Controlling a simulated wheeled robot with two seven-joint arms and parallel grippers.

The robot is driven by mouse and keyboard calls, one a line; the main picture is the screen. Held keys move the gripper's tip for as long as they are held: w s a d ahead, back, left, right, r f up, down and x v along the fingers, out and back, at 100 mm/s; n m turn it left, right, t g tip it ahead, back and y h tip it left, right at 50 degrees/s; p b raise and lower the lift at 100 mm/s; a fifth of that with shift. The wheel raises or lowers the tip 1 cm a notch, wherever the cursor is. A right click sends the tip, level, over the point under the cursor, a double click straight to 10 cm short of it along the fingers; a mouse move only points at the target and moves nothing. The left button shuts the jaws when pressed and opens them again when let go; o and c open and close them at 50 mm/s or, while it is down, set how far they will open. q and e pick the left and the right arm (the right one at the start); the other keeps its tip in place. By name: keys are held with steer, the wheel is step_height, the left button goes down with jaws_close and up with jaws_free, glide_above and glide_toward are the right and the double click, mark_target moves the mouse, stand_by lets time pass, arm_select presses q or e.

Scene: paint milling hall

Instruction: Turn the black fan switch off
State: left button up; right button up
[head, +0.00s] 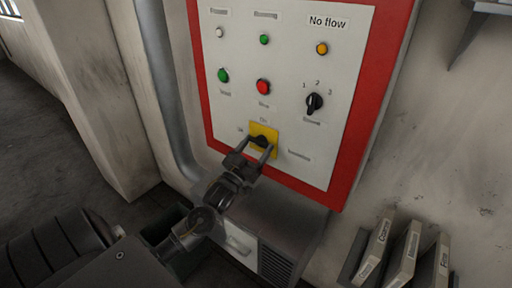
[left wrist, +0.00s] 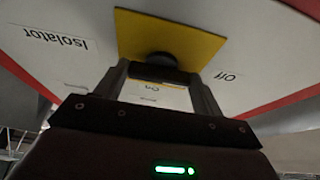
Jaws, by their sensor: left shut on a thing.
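A black rotary switch (head: 262,141) sits on a yellow square plate (head: 254,128) low on the white panel. Its labels read On above and Off to the left; the wrist view shows Isolator beside it. My left gripper (head: 255,150) is shut on this black switch, one finger on each side. The left wrist view shows the switch (left wrist: 162,60) between the fingers under the yellow plate (left wrist: 180,35). The fingers partly hide the handle, so I cannot tell its exact angle. Another black knob (head: 314,103), marked 1, 2, 3, sits higher right; the label under it is too blurred to read.
The red-framed panel (head: 377,100) also carries a green button (head: 223,76), a red button (head: 263,87) and small lamps. An amber lamp (head: 321,48) is labelled No flow. A grey cabinet (head: 290,235) stands below. Binders (head: 405,255) are at lower right.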

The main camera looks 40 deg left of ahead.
arm_select(q)
steer(key=o, duration=1)
steer(key=b+v, duration=0.4)
steer(key=v, duration=0.6)
steer(key=shift+s+f, duration=0.1)
steer(key=shift+s, duration=0.25)
